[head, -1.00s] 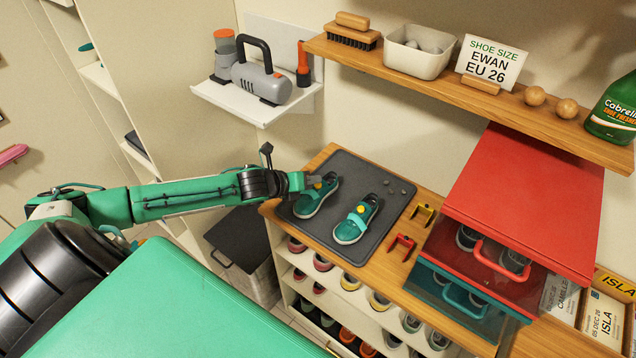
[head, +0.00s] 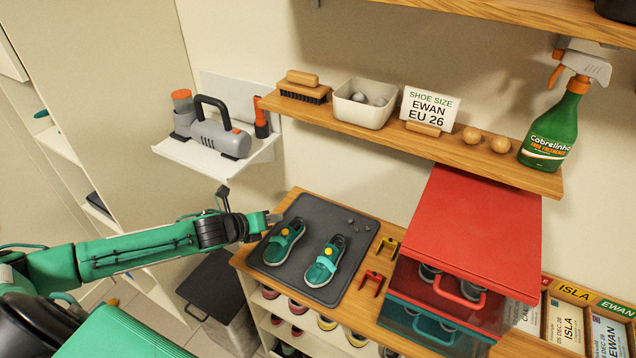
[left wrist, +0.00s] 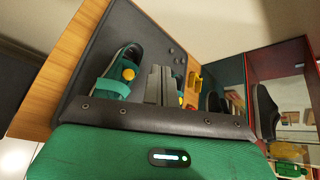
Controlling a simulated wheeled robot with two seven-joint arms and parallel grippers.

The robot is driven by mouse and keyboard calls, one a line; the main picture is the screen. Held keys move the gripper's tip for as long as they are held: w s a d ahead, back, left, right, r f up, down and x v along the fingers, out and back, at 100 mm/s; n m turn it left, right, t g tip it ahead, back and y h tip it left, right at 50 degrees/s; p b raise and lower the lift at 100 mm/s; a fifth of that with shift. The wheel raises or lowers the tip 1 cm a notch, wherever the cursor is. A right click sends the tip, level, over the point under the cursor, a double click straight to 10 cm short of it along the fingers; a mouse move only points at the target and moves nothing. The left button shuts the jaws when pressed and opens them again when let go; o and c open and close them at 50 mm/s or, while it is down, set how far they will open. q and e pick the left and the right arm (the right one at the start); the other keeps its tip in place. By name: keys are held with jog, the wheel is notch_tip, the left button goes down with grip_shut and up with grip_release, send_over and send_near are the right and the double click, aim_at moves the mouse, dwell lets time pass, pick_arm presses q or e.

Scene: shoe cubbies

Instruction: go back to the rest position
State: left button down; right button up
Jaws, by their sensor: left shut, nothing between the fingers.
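My left gripper (head: 272,218) is shut and empty, at the left edge of the dark grey mat (head: 310,205) on the wooden counter. Its shut fingers also show in the left wrist view (left wrist: 160,85). Two green shoes with yellow buttons lie on the mat: the left shoe (head: 284,242) just below the fingertips, the right shoe (head: 325,261) farther right. The left wrist view shows one green shoe (left wrist: 120,75) beside the fingers; the other is mostly hidden behind them. I cannot tell whether the fingers touch the left shoe. My right gripper is not in view.
A yellow clip (head: 388,246) and a red clip (head: 371,281) lie right of the mat. Red and teal shoe boxes (head: 474,235) stand beyond. A grey bin (head: 215,285) stands below the arm.

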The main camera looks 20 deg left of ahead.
pick_arm(q)
jog(key=s+d+f+n+g+y, duration=0.1)
jog(key=s+d+f+n, duration=0.1)
jog(key=s+d+n, duration=0.35)
jog(key=s+d+f+n+g, duration=0.1)
jog(key=s+d+f+n, duration=0.2)
jog(key=s+d+n, duration=0.3)
jog(key=s+d+r+n+g+y, duration=0.1)
jog(key=s+n+g+y, duration=0.15)
jog(key=s+n, duration=0.65)
jog(key=s+d+n+g+y, duration=0.1)
jog(key=s+n+g, duration=0.2)
jog(key=s+n, duration=0.55)
notch_tip(320, 180, down, 34)
jog(key=s+g+b, duration=0.1)
jog(key=g+b, duration=0.1)
jog(key=s+a+f+g, duration=0.1)
jog(key=s+a+f, duration=0.2)
jog(key=s+f, duration=1.6)
jog(key=shift+f+b, duration=0.2)
jog(key=shift+b, duration=0.2)
